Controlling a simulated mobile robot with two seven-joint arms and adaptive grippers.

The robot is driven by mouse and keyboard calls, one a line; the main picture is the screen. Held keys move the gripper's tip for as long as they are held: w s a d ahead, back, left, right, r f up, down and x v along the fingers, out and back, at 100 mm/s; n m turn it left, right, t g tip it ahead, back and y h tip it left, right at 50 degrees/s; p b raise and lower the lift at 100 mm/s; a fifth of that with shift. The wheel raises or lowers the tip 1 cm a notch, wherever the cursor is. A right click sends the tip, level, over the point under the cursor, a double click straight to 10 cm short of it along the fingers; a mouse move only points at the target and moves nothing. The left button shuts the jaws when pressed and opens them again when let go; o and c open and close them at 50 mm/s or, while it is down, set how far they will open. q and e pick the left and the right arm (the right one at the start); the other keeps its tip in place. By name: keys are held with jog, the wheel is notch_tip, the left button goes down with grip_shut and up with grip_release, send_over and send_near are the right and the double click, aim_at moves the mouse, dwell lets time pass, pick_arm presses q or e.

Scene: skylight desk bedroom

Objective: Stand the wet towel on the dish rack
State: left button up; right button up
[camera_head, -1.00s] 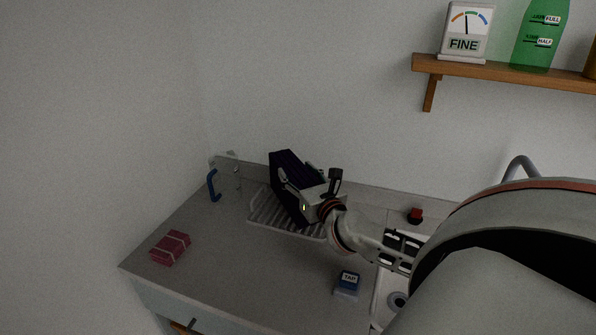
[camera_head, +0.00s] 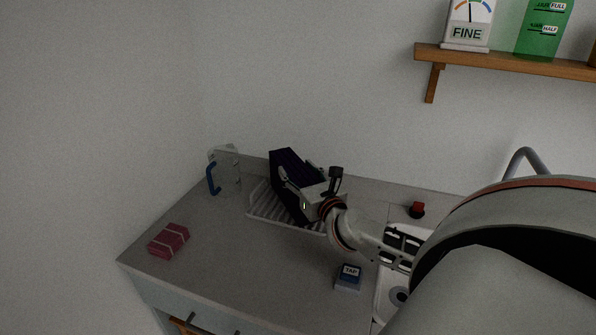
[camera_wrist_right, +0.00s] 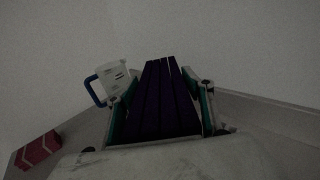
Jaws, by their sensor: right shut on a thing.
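The towel is a dark purple, ribbed slab (camera_head: 288,172); it also fills the middle of the right wrist view (camera_wrist_right: 160,100). It stands tilted over the grey slatted dish rack (camera_head: 268,207) on the counter. My right gripper (camera_head: 300,187) is shut on the towel, with one finger on each side in the wrist view. The towel's lower end is at the rack, but I cannot tell whether it touches the slats. My left gripper is not in view.
A clear jug with a blue handle (camera_head: 213,180) stands left of the rack. A red box (camera_head: 168,241) lies front left. A blue TAP block (camera_head: 348,278) and a sink (camera_head: 385,290) are at right. A shelf (camera_head: 500,61) hangs above.

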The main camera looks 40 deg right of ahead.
jog(key=shift+f, duration=0.25)
jog(key=o, duration=2)
jog(key=shift+c, duration=0.2)
jog(key=shift+s, duration=0.1)
jog(key=v, duration=1.2)
jog(key=shift+a, duration=0.1)
